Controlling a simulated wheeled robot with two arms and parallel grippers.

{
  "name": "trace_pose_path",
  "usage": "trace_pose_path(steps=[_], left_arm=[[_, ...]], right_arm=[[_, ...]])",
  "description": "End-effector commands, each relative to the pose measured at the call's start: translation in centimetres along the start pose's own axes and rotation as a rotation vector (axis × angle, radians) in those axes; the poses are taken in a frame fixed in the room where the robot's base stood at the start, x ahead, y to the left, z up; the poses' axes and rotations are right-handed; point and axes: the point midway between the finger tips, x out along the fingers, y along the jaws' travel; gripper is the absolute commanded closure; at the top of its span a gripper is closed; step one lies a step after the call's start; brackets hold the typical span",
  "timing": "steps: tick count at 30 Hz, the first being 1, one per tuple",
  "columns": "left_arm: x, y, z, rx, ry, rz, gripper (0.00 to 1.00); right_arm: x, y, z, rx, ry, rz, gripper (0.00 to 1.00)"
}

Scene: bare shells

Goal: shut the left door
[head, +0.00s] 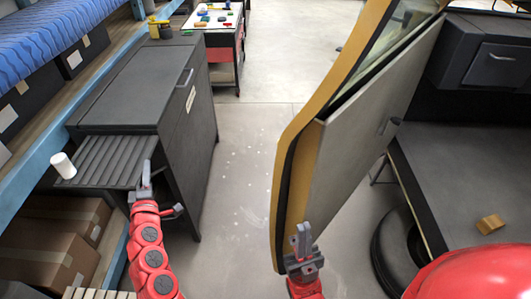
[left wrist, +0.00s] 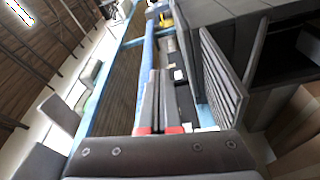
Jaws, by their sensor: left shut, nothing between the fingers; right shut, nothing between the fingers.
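A dark grey slatted panel (head: 105,162), which looks like the left door, juts from the near side of a dark grey cabinet (head: 130,88). In the left wrist view the slatted panel (left wrist: 222,75) stands out beside the cabinet's dark opening, so it looks open. My left gripper (head: 146,176) is shut and empty at the panel's near right edge; I cannot tell whether it touches. Its closed fingers show in the left wrist view (left wrist: 157,98). My right gripper (head: 303,238) is shut and empty, in front of the lower end of a yellow-edged vehicle door.
The vehicle door (head: 350,130) stands upright in the middle. A blue-framed shelf (head: 45,170) with boxes runs along the left. A white cylinder (head: 63,165) is near the panel. A dark bench (head: 470,170) and a tyre (head: 398,250) are at right. Floor (head: 240,160) beside the cabinet is clear.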

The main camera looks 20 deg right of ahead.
Motion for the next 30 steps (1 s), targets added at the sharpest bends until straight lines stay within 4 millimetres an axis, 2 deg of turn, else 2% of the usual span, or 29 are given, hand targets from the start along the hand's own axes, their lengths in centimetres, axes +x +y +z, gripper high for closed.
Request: trace_pose_path(steps=[2,3,5,6,9,12,15,20,26,30], left_arm=[[0.8,2.5,3.3,-0.127,-0.181,0.013,1.0],[0.7,4.1,5.3,-0.183,-0.285,0.02,1.0],[-0.1,6.7,7.9,-0.247,-0.442,0.035,1.0],[-1.0,8.6,9.5,-0.277,-0.544,0.047,1.0],[-4.1,12.6,12.9,-0.311,-0.787,0.069,1.0],[-7.7,15.3,14.9,-0.295,-0.98,0.082,1.0],[-10.6,16.9,16.0,-0.263,-1.112,0.087,1.0],[-12.8,17.7,16.9,-0.231,-1.209,0.083,1.0],[-12.4,18.3,19.0,-0.23,-1.222,0.084,1.0],[-11.4,18.9,21.7,-0.226,-1.224,0.077,1.0]], right_arm=[[-0.6,0.0,0.1,0.0,0.0,0.0,1.0],[-0.8,0.0,0.1,0.0,0.0,0.0,1.0],[-1.0,0.0,0.2,0.0,0.0,0.0,1.0],[-1.2,-0.1,0.2,0.0,0.0,0.0,1.0],[-1.5,-0.1,0.3,0.0,0.0,0.0,1.0],[-1.8,-0.1,0.3,0.0,0.0,0.0,1.0],[-1.9,-0.1,0.3,0.0,0.0,0.0,1.0],[-2.0,-0.1,0.3,0.0,0.0,0.0,1.0],[-1.8,-0.1,0.3,0.0,0.0,0.0,1.0],[-0.7,0.0,0.1,0.0,0.0,0.0,1.0]])
